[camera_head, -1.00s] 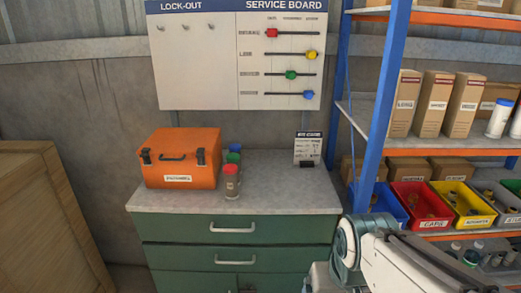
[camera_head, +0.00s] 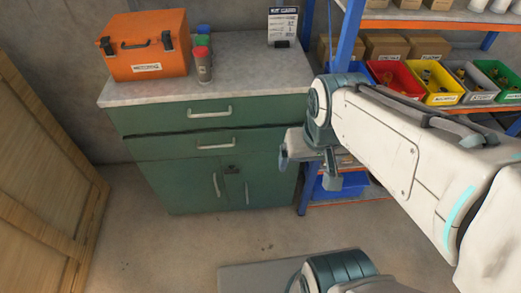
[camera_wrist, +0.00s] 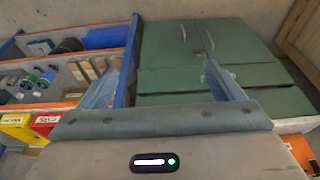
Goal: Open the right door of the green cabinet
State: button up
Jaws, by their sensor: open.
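The green cabinet (camera_head: 180,185) has two drawers above two doors. Its right door (camera_head: 272,187) is shut, with an upright bar handle (camera_head: 247,193) near its inner edge. The left door (camera_head: 180,187) is also shut, with its own handle (camera_head: 215,184). A small dark lock piece (camera_head: 231,169) sits at the top where the doors meet. In the wrist view the cabinet (camera_wrist: 165,80) appears upside down, with both handles near the top. My gripper (camera_wrist: 160,78) is open and empty, its fingers apart, in front of the cabinet and touching no handle. In the head view my arm hides the cabinet's upper right corner.
A blue-framed shelf (camera_head: 348,35) with coloured bins stands close at the cabinet's right. An orange toolbox (camera_head: 145,50) and several small containers (camera_head: 202,62) stand on the cabinet top. A wooden crate (camera_head: 45,170) is at the left.

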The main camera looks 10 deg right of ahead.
aim_at(259, 183)
jog(key=z, duration=1.45)
jog(key=k, duration=0.8)
jog(key=u, duration=1.25)
jog(key=i, duration=0.5)
jog(key=u, duration=0.05)
